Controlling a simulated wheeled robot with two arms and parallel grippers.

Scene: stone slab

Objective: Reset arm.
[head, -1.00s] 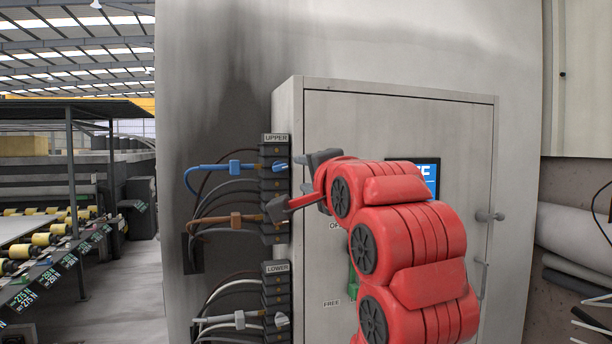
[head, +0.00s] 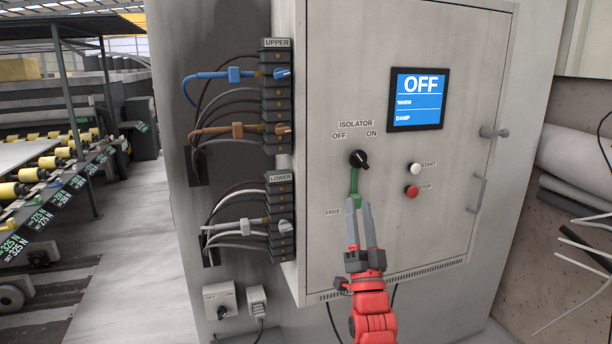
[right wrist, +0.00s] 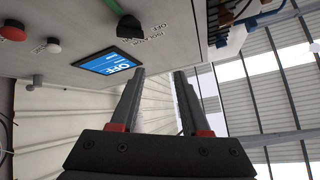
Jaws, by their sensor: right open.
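My right gripper (head: 359,208) is in front of the grey cabinet door, pointing up, below the isolator knob (head: 359,158). In the right wrist view its two fingers (right wrist: 160,76) stand apart with nothing between them. A green strip (head: 354,185) runs down from the knob toward the FREE label. The fingers overlap its lower end in the head view, but the wrist view shows the strip (right wrist: 36,82) off to the side. The screen (head: 417,98) reads OFF. My left gripper is not in view.
Upper (head: 276,95) and lower (head: 280,218) terminal blocks, with blue, brown and grey plugged leads, line the cabinet's left side. START (head: 415,168) and STOP (head: 411,191) buttons and door handles are to the right. A switch box (head: 220,300) sits lower left.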

